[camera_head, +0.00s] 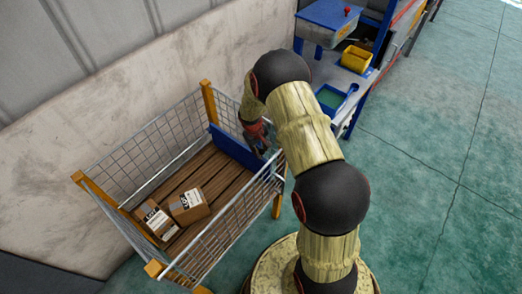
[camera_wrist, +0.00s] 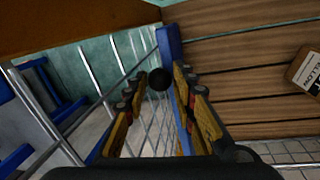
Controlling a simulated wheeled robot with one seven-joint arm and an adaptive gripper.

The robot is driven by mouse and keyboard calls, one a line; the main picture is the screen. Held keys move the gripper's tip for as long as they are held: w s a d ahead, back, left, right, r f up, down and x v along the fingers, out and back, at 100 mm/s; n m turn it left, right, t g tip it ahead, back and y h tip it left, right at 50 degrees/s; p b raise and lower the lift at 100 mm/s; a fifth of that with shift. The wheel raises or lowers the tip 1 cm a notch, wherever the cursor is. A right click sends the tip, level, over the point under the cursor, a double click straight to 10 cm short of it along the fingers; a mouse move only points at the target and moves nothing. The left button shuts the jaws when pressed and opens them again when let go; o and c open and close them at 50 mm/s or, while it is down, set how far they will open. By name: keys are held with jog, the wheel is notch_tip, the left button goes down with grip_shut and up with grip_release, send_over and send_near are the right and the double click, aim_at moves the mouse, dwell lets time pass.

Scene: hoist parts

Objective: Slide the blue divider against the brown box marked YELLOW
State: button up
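The blue divider (camera_head: 236,150) stands upright across the wooden floor of a wire cage, toward its far right end. My gripper (camera_head: 260,142) is at the divider's right end by the cage's side. In the wrist view the fingers (camera_wrist: 160,80) are apart, with the divider's edge (camera_wrist: 169,45) between them, closer to the right finger. Two brown boxes with white labels lie at the cage's near left end: one nearer the divider (camera_head: 189,206), one beside it (camera_head: 154,220). A labelled box (camera_wrist: 308,72) shows at the wrist view's right edge; its lettering seems to read YELLOW.
The cage has mesh walls (camera_head: 225,235) and orange corner posts (camera_head: 209,102). Bare wooden slats (camera_head: 205,175) lie between divider and boxes. A workbench with a yellow bin (camera_head: 356,58) stands behind right. Green floor (camera_head: 450,150) is open at right.

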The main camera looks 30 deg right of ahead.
grip_shut()
dwell(0.3)
jog(key=s+a+b, duration=0.1)
jog(key=s+a, duration=0.3)
jog(key=a, duration=0.8)
jog(key=s+a+b, duration=0.2)
jog(key=s+a, duration=0.2)
jog(key=a, duration=0.8)
jog(key=shift+s+a, duration=0.2)
jog(key=shift+s, duration=0.2)
jog(key=shift+o, duration=0.9)
grip_release()
